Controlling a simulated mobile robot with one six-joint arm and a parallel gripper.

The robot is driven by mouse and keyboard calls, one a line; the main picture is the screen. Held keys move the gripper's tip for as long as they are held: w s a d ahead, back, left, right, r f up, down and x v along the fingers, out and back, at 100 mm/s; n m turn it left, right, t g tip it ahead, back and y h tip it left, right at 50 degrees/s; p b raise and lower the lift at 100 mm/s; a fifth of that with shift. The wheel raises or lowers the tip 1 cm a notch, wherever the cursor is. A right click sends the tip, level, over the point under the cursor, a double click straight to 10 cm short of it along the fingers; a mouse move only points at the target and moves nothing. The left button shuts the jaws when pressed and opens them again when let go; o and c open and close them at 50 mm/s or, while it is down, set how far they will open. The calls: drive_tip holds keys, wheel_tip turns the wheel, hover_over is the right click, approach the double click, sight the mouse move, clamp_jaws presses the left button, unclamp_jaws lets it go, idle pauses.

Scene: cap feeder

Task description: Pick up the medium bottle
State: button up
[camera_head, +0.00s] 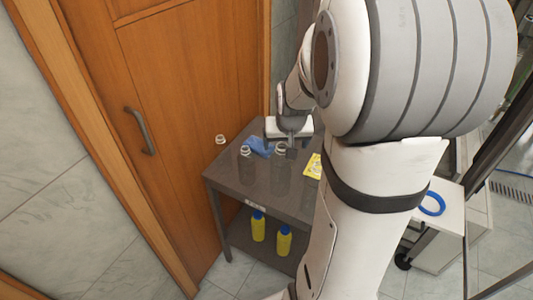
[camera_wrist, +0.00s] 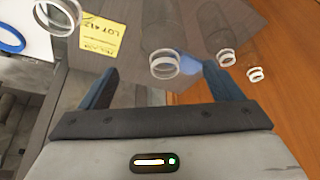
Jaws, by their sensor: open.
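Clear see-through bottles with white ringed necks stand on a dark grey table. In the wrist view, one bottle neck (camera_wrist: 164,64) shows between my open gripper's (camera_wrist: 160,76) dark blue fingers. A second neck (camera_wrist: 226,57) is just right of the right finger, a smaller one (camera_wrist: 255,74) is farther right, and a larger-looking one (camera_wrist: 58,16) is at upper left. In the head view, my gripper (camera_head: 291,152) is close beside a bottle neck (camera_head: 280,148); other necks (camera_head: 245,150) (camera_head: 220,140) are to its left. I cannot tell surely which bottle is medium, or whether the fingers touch one.
A wooden door (camera_head: 175,100) is at left, a blue ring (camera_head: 432,204) at right.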

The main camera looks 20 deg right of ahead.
sight(282, 147)
drive_tip(key=shift+w+a+p+x, duration=0.1)
drive_tip(key=shift+w+p+x, duration=0.1)
drive_tip(key=shift+x, duration=1.7)
drive_tip(key=shift+w+a+p+x, duration=0.1)
drive_tip(key=shift+w+p+x, duration=0.1)
drive_tip(key=shift+x, duration=1.7)
drive_tip(key=shift+r, duration=0.1)
drive_tip(key=shift+s, duration=0.1)
drive_tip(key=c, duration=1.3)
drive_tip(key=shift+r, duration=0.2)
